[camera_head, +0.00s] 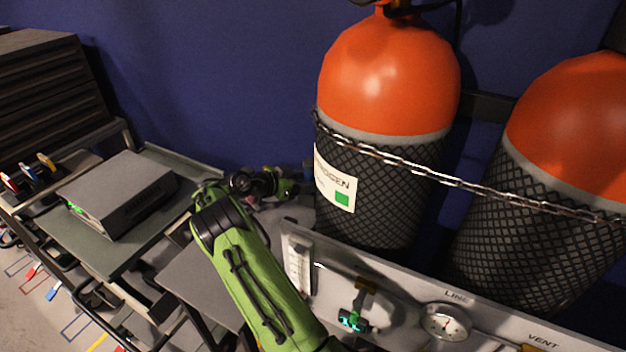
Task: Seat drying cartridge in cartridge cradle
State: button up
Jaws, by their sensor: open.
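I cannot make out the drying cartridge or the cartridge cradle in the head view. My green arm (250,272) rises from the bottom edge to a dark elbow joint, then folds back toward the wall. Its far end, my gripper (297,184), is small and dark beside the left side of the labelled gas cylinder. The fingertips are hard to separate from the dark parts around them. I see nothing clearly held there. The arm hides part of the grey surface behind it.
Two orange-topped gas cylinders (388,85) stand netted and chained at the right. A panel (400,306) with a gauge (445,322), a flow tube (298,262) and a teal-handled valve (353,319) stands before them. A grey box (120,190) sits on a cart at the left.

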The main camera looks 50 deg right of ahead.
jog(key=p+v, duration=0.1)
jog(key=v, duration=0.7)
jog(key=s+a+r+n+t+y, duration=0.5)
jog(key=s+a+r+n+y, duration=0.4)
jog(key=a+r, duration=0.35)
jog(key=s+a+n+t+y, duration=0.2)
jog(key=s+a+n+y, duration=0.2)
jog(key=s+a+n, duration=0.6)
jog(key=s+a, duration=0.5)
jog(key=s, duration=0.5)
jog(key=shift+s+a+f+n+t, duration=0.15)
jog(key=shift+s+f+n+t, duration=0.15)
jog(key=shift+n, duration=0.1)
jog(key=shift+w, duration=0.1)
